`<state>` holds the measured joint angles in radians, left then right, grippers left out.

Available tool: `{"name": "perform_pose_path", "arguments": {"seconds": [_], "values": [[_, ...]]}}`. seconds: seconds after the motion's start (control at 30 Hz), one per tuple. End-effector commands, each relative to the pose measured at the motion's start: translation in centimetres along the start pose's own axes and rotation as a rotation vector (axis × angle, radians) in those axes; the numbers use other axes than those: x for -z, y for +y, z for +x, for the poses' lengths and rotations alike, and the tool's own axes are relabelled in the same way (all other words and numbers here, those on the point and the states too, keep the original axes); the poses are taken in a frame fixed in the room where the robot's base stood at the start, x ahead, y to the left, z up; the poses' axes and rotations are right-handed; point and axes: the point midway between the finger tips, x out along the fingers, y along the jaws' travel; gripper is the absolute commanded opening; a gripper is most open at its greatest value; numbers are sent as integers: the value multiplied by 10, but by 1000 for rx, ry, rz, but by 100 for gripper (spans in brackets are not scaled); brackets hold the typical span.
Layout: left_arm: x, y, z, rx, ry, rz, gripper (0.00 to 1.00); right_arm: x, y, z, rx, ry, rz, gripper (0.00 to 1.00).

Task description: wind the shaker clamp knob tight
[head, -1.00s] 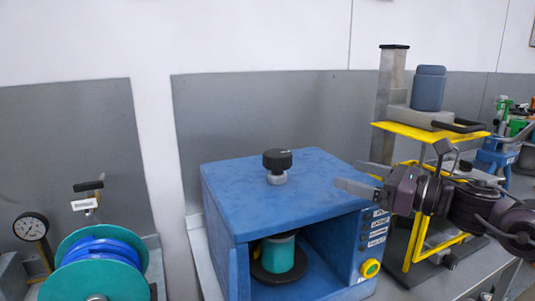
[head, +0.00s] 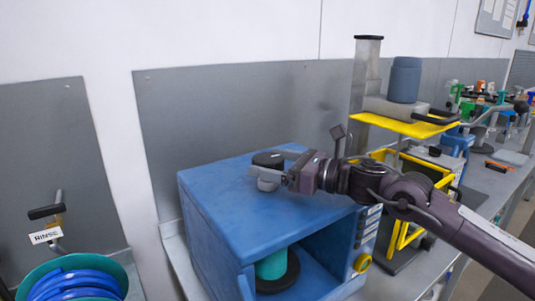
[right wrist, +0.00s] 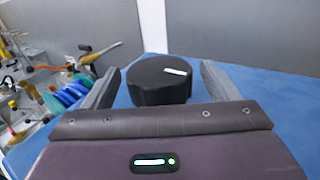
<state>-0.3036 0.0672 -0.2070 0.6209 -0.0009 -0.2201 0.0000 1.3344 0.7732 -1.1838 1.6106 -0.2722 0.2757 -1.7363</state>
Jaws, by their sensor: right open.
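The shaker is a blue box (head: 225,205) on the bench. Its black clamp knob (head: 268,159) stands upright on top, on a light grey collar. In the right wrist view the knob (right wrist: 160,80) has a white mark on its top and sits between the two fingers. My right gripper (head: 268,162) is open, its fingers on either side of the knob; I cannot tell whether they touch it. A teal container (head: 271,265) with a black base stands inside the box's open front. My left gripper is not in view.
A yellow-framed stand (head: 400,123) with a grey-blue jar (head: 405,80) is right of the shaker, behind my right arm. A blue hose reel (head: 75,284) with a RINSE label is at the lower left. Several tools lie further along the bench.

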Motion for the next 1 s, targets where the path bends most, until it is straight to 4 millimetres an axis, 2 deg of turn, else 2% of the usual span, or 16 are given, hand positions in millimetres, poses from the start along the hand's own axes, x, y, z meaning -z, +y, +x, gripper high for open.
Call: {"name": "perform_pose_path", "arguments": {"seconds": [0.13,0.4,0.77,0.87,1.0], "values": [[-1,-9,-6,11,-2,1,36,-1,0,11,-1,0,0,81],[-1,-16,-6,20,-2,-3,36,0,0,13,0,0,0,81],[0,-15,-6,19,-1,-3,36,0,0,12,0,0,-1,37],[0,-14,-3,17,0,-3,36,1,0,13,7,0,-1,37],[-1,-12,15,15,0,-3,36,6,1,13,67,0,-2,37]]}}
